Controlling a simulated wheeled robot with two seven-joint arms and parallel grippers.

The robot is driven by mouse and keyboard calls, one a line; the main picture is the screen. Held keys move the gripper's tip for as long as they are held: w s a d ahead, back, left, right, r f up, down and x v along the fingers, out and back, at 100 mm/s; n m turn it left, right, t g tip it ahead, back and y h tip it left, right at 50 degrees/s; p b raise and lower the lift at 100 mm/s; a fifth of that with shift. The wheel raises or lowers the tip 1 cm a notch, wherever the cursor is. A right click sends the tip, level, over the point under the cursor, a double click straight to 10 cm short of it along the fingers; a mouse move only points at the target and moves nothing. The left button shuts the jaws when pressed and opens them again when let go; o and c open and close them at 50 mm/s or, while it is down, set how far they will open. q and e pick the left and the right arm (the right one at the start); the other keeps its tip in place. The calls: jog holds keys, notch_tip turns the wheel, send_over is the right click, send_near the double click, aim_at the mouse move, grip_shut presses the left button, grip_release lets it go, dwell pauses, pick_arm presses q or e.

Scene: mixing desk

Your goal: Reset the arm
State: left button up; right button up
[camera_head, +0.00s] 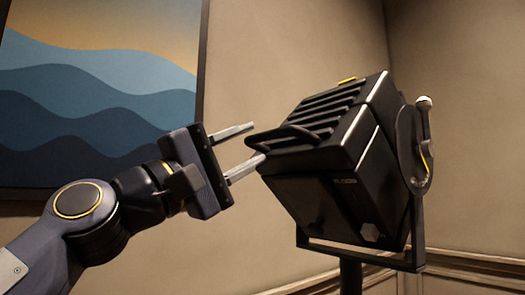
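My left gripper (243,150) comes in from the left. It is open, with its two silver fingers spread apart and nothing seen between them. Its fingertips point at a black box-shaped device, like a studio light (345,160), at the centre right. The lower fingertip appears close to the device's front handle (283,136); I cannot tell whether they touch. My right gripper is not in view.
The device is tilted in a dark yoke bracket (375,257) on a black post (350,275). A lever with a pale knob (424,103) is on its right side. A framed wave picture (95,75) hangs on the beige wall behind my arm.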

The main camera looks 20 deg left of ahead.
pick_arm(q)
jog(key=shift+s+a+f, duration=0.15)
jog(key=shift+s+a, duration=0.05)
jog(key=shift+s, duration=0.1)
notch_tip(320, 180, down, 31)
jog(key=m+g+y, duration=0.5)
jog(key=g+y, duration=0.1)
jog(key=g, duration=0.1)
jog(key=s+a+f+m+g+y, duration=0.15)
jog(key=s+f, duration=0.35)
jog(key=f, duration=0.5)
jog(key=s+f+m+g+y, duration=0.1)
jog(key=s+f+m+g, duration=0.15)
jog(key=s+f, duration=0.45)
jog(key=s+a+f+m+g+y, duration=0.1)
jog(key=s+f+g, duration=0.2)
jog(key=f, duration=0.9)
notch_tip(320, 180, up, 28)
jog(key=p, duration=2.7)
jog(key=shift+w, duration=0.25)
